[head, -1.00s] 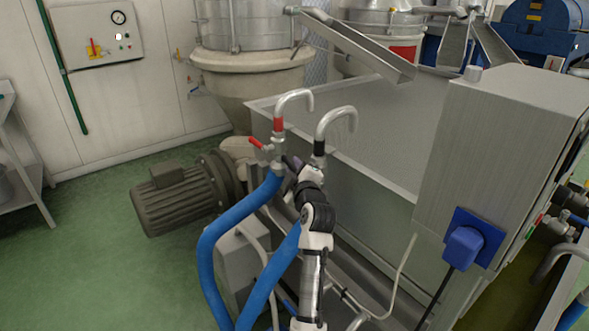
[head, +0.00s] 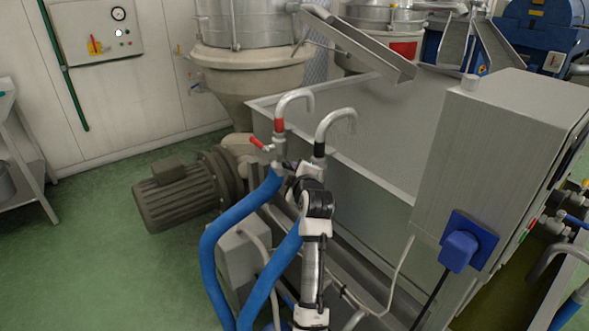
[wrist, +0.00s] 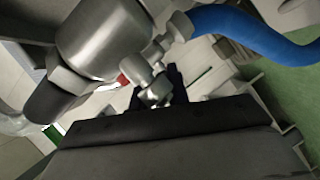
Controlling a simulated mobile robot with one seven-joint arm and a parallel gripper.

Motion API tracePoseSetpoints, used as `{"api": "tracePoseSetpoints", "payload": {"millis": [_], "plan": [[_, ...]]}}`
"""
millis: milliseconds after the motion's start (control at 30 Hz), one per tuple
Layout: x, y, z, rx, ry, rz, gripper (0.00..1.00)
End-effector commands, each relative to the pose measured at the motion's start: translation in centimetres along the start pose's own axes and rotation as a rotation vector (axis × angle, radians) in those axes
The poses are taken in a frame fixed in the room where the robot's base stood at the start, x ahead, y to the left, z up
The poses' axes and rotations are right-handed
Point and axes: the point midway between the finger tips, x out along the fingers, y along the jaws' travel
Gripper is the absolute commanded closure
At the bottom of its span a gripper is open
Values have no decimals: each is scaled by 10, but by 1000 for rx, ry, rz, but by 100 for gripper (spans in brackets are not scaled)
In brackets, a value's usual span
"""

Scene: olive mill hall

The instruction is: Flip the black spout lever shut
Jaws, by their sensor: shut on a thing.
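Two curved metal spouts stand at the near edge of the steel tank in the head view. The left one has a red band (head: 280,125) and a red lever (head: 258,143). The right one has a black band (head: 319,149), seen as a dark sleeve in the wrist view (wrist: 52,98). My gripper (head: 292,168) is at the valve just below the black-banded spout. In the wrist view its dark jaws lie close beside the metal valve body (wrist: 98,38). They are shut on the black lever, which is mostly hidden between and behind them.
Blue hoses (head: 222,230) hang below the spouts, close to my arm. A motor (head: 178,197) is at left, and a steel cabinet (head: 490,150) with a blue plug (head: 460,250) at right.

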Motion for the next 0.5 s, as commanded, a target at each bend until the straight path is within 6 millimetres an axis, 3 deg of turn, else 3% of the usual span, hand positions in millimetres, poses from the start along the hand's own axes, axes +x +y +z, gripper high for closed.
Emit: {"api": "tracePoseSetpoints", "payload": {"millis": [100, 133, 267, 500], "plan": [[0, -2, 2, 2, -3, -4, 100], [0, -2, 2, 2, -3, -4, 79], [0, -2, 2, 2, -2, -2, 62], [0, -1, 1, 2, 0, 0, 61]]}}
